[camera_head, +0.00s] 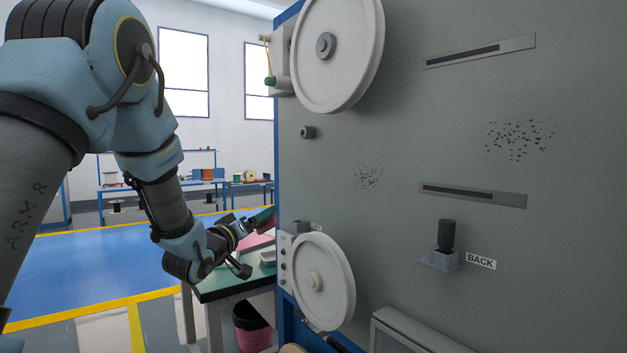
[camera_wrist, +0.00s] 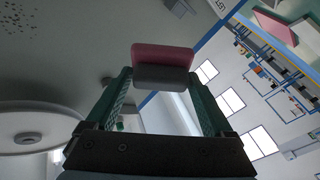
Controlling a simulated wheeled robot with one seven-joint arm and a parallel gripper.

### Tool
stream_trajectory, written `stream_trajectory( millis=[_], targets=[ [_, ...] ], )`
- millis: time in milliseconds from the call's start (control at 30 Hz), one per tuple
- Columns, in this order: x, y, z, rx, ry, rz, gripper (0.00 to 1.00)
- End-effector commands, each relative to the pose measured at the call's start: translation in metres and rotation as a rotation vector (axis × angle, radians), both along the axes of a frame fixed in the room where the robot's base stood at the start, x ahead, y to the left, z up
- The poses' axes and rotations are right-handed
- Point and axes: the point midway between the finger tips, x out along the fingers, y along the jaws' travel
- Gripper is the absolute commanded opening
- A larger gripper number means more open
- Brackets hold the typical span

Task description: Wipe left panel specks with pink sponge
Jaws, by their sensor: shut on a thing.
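The large grey panel (camera_head: 400,110) fills the right of the head view. One patch of dark specks (camera_head: 368,179) is at its left-middle, and a larger patch (camera_head: 520,138) is at upper right. My gripper (camera_head: 262,217) is beside the panel's left edge, above the green table. In the wrist view my gripper (camera_wrist: 163,76) is shut on the pink sponge (camera_wrist: 164,56), which has a grey lower layer and sits between the green fingertips. It appears clear of the panel. Specks (camera_wrist: 20,18) also show at that view's upper left. The sponge is hard to make out in the head view.
A white upper wheel (camera_head: 345,60) and lower wheel (camera_head: 325,285) stick out from the panel, the lower one near my gripper. Two slotted bars, a black knob (camera_head: 447,236) and a BACK label (camera_head: 481,261) are on the panel. A bin (camera_head: 252,325) stands below the table (camera_head: 215,290).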

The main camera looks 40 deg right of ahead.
Motion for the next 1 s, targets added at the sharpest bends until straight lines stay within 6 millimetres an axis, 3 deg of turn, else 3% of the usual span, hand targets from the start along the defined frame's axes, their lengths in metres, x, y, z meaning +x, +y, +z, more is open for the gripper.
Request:
stream_trajectory(
  millis=[33, 200, 400, 667, 1000],
  targets=[
    [-0.018, -0.018, 0.018, -0.042, -0.015, -0.055, 0.42],
    [-0.07, -0.059, 0.064, -0.16, -0.034, -0.216, 0.42],
    [-0.107, -0.08, 0.093, -0.228, -0.031, -0.329, 0.42],
    [-0.116, -0.094, 0.1, -0.241, -0.028, -0.357, 0.42],
    [-0.118, -0.128, 0.1, -0.241, -0.029, -0.355, 0.42]
  ],
)
